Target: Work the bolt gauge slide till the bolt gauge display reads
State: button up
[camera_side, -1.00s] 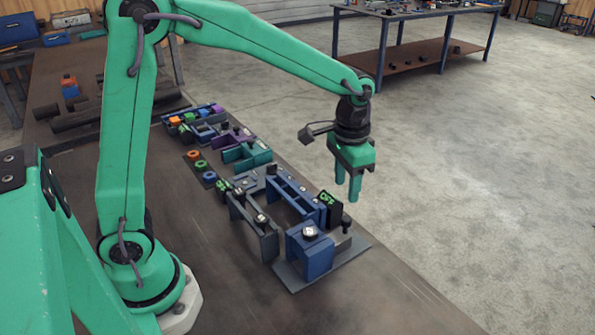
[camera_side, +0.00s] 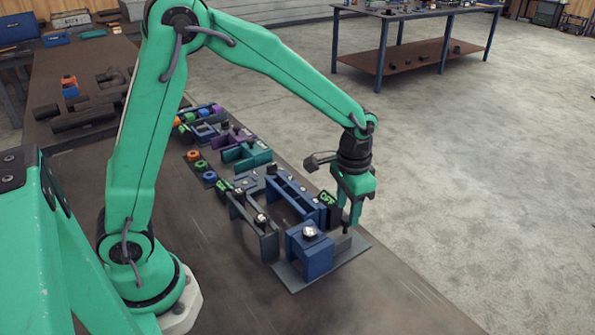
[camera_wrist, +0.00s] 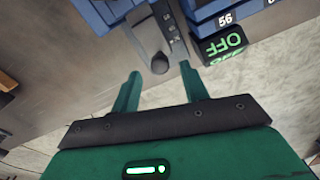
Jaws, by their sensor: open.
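The bolt gauge display (camera_wrist: 222,43) is a black block with green lettering that reads OFF in the wrist view. It also stands in the side view (camera_side: 327,199). A dark slide knob (camera_wrist: 159,62) sits beside a grey strip with small marks (camera_wrist: 172,27), left of the display in the wrist view. In the side view the knob (camera_side: 346,228) is small and partly covered by my fingers. My gripper (camera_wrist: 160,70) is open, with one green finger on each side of the knob. I cannot tell whether either finger touches it. The side view shows my gripper (camera_side: 348,215) low over the plate.
A blue block (camera_side: 310,255) with a round top stands on the grey plate (camera_side: 352,252), left of the knob. A blue frame (camera_side: 292,196) and a grey frame (camera_side: 250,221) lie behind it. Teal and purple fixtures stand further back. The bench front is clear.

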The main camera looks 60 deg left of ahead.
aim_at(338, 236)
jog(key=shift+f, duration=1.2)
jog(key=shift+c, duration=0.3)
grip_shut()
jog(key=shift+s, duration=1)
jog(key=shift+o, duration=0.3)
grip_release()
jog(key=shift+r, duration=0.2)
